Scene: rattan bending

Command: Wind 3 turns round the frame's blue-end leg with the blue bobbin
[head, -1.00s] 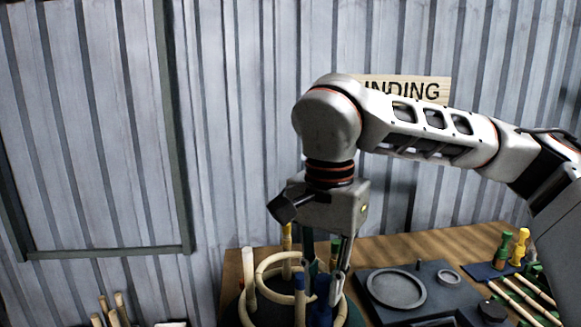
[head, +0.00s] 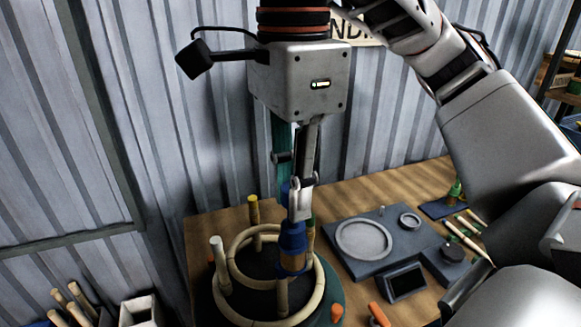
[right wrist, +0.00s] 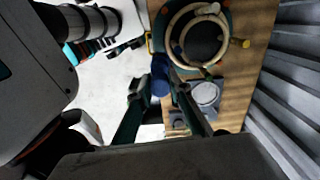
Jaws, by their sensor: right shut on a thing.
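My right gripper (head: 299,192) points down and is shut on the blue bobbin (head: 292,240). The bobbin is at the front right part of the rattan frame (head: 236,304), and also shows between the fingers in the right wrist view (right wrist: 160,76). The frame has two pale rings and upright legs, including a white-ended leg (head: 218,262) and a yellow-ended leg (head: 254,212). A leg stub (head: 282,298) shows directly below the bobbin. The bobbin and fingers hide the blue-end leg's top, so I cannot tell whether strand wraps it. My left gripper is not in view.
The frame stands on a dark round base on the wooden table (head: 210,222). Right of it are a grey tray (head: 335,262) with round recesses, a dark box (head: 404,282) and an orange-handled tool (head: 378,315). A white bin (head: 138,312) stands at lower left.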

